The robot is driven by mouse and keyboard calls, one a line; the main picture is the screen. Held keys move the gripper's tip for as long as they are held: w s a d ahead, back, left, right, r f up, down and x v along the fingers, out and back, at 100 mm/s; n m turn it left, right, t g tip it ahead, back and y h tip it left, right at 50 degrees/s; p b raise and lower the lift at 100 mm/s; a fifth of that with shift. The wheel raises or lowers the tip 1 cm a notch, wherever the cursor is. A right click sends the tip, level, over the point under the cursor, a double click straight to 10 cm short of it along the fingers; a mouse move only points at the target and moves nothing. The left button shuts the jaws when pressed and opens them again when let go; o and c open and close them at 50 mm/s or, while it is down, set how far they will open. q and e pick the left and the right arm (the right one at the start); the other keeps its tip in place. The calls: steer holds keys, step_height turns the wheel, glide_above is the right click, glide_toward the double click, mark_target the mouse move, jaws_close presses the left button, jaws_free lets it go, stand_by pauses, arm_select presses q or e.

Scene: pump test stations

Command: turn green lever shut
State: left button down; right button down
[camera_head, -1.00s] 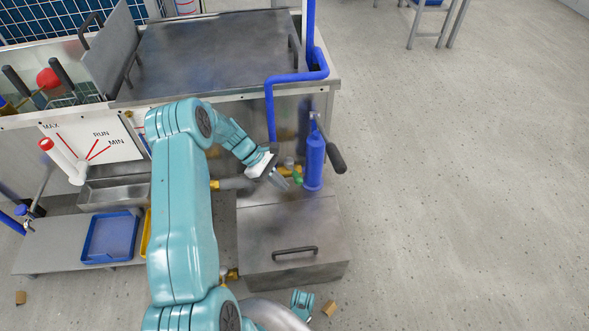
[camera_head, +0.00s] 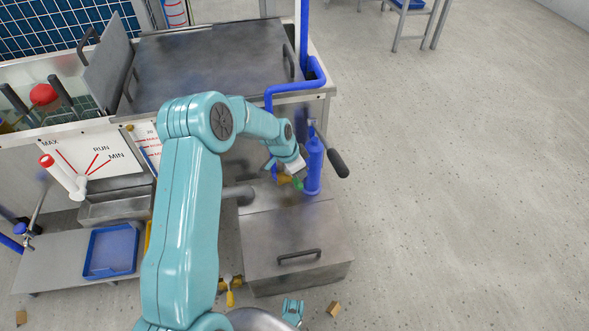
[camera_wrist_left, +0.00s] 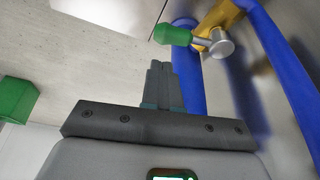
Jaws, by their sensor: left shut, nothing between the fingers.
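The green lever (camera_head: 297,183) sits low beside the blue cylinder at the front of the metal bench, partly hidden by my left wrist. In the left wrist view its green grip (camera_wrist_left: 173,34) is on a metal stem that joins a brass valve body (camera_wrist_left: 229,14) between blue pipes. The grip points left there. My left gripper (camera_wrist_left: 161,66) is shut and empty, its fingertips just below the grip in the picture. A small gap shows between them. In the head view the fingers are mostly hidden behind the wrist (camera_head: 291,163).
The blue cylinder (camera_head: 313,168) with a black-handled lever (camera_head: 338,163) stands close right of my wrist. A metal box (camera_head: 297,240) lies below. A white red-tipped lever (camera_head: 62,176) and blue tray (camera_head: 110,250) are left.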

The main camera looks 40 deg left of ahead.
mark_target(299, 184)
arm_select(q)
steer(key=b+x, duration=0.1)
steer(key=x, duration=0.3)
steer(key=shift+f, duration=0.35)
steer(key=shift+s+a+f+b, duration=0.1)
steer(key=shift+s+a+b, duration=0.15)
steer(key=shift+s, duration=0.15)
steer(key=shift+s+a+b, duration=0.1)
steer(key=shift+s+b, duration=0.15)
steer(key=shift+s, duration=0.35)
steer(key=shift+a, duration=0.1)
